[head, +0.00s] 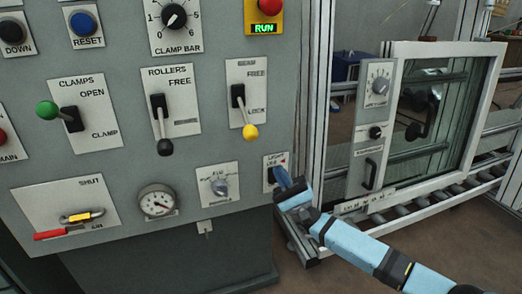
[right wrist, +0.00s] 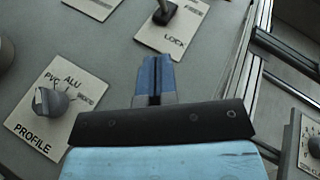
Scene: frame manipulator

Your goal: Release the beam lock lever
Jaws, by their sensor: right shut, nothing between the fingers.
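The lever with a yellow knob (head: 250,132) stands on a white plate marked FREE at the top and LOCK at the bottom. Its knob hangs down at the LOCK end. In the right wrist view the LOCK plate (right wrist: 172,38) shows at the top, with a dark part of the lever over it; the yellow knob is not visible there. My right gripper (head: 281,178) is shut and empty, below and to the right of the lever, apart from it. It covers part of the light switch plate. Its blue fingers (right wrist: 155,75) are together in the right wrist view. My left gripper is not in view.
The rollers lever (head: 165,147) with a black knob is left of the yellow one. The clamps lever (head: 47,110) has a green knob. A profile dial (right wrist: 50,102) and a gauge (head: 157,201) are lower. A framed window (head: 490,110) stands right of the panel.

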